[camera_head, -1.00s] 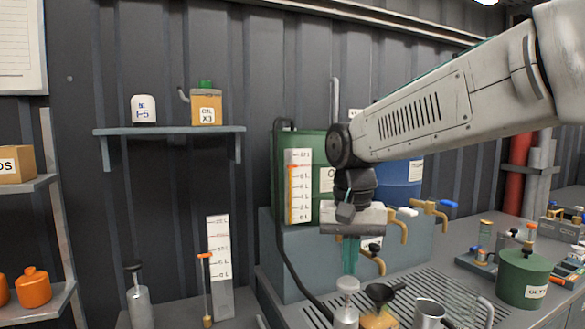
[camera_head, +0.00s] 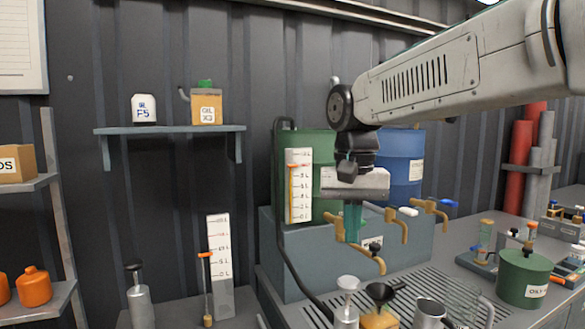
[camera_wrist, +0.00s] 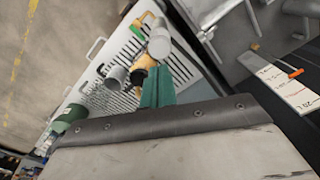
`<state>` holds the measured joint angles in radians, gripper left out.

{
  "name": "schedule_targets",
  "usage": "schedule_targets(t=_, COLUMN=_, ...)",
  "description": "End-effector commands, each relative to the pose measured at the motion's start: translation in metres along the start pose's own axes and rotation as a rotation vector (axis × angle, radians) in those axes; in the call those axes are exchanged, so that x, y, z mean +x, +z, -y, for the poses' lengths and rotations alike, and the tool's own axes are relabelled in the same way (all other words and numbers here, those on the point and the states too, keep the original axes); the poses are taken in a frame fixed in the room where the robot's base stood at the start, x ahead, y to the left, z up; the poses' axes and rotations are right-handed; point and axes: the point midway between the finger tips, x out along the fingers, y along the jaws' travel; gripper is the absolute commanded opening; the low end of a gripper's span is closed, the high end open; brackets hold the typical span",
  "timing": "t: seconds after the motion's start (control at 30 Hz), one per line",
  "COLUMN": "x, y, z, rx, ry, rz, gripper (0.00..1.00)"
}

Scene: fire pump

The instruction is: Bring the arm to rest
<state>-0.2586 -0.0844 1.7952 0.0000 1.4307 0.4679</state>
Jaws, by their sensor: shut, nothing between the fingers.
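My arm reaches in from the upper right in the head view. My gripper (camera_head: 352,236) points down with its green fingers together and nothing between them. It hangs in front of the grey tank stand and its brass taps (camera_head: 399,226), above the slotted drain grate (camera_head: 318,314). In the wrist view the closed green fingers (camera_wrist: 157,88) show over the grate, with a funnel and metal cups beyond them. The fingertips are apart from the things below.
A green drum (camera_head: 329,150) and a blue drum (camera_head: 403,160) stand behind the arm. A steel jug (camera_head: 429,312), a black funnel (camera_head: 380,292) and a silver-topped vessel (camera_head: 347,300) stand below. A green can (camera_head: 524,278) is at right. The wall shelf (camera_head: 170,130) is at left.

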Motion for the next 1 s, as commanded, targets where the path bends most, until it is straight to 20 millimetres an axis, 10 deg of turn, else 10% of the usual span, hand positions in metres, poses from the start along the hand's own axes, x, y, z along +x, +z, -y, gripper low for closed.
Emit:
schedule_targets(t=0.27, x=0.031, y=0.018, z=-0.011, rx=-0.142, ry=0.009, rz=0.021, gripper=0.0)
schedule_targets(t=0.8, x=0.127, y=0.188, z=-0.142, rx=-0.27, ry=-0.004, rz=-0.053, gripper=0.0)
schedule_targets(t=1.0, x=0.132, y=0.209, z=-0.157, rx=-0.221, ry=-0.008, rz=-0.101, gripper=0.0)
